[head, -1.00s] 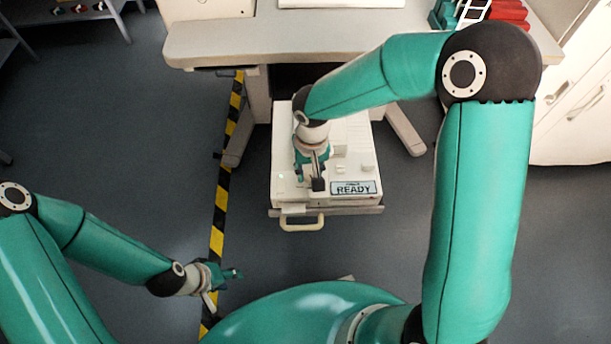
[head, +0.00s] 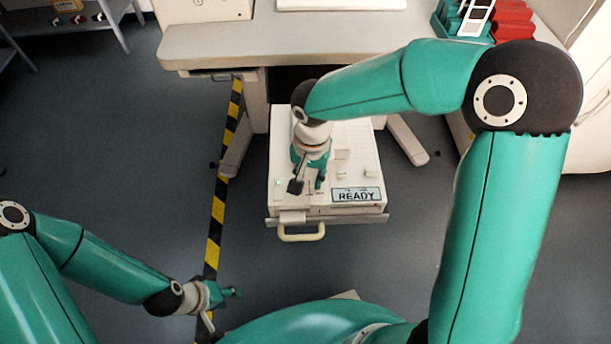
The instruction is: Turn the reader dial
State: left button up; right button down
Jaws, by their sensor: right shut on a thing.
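The reader (head: 372,170) is a white box on a pulled-out shelf under the table, with a display (head: 356,195) that reads READY. My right gripper (head: 308,188) points down onto the front left of its top and is shut on the dial there. The dial itself is hidden by the fingers. My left gripper (head: 228,293) is off to the lower left above the floor, away from the reader; I cannot tell how far its fingers are apart.
The grey table (head: 330,42) stands behind and above the reader. A pale handle (head: 301,234) sticks out at the shelf's front. Striped tape (head: 217,215) runs along the floor at left. Red and green items (head: 512,22) lie at the back right.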

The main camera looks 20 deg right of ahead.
aim_at(311, 179)
jog(key=c, duration=1.1)
grip_release()
jog(key=shift+s+d, duration=0.1)
jog(key=shift+c, duration=0.2)
notch_tip(311, 179, up, 12)
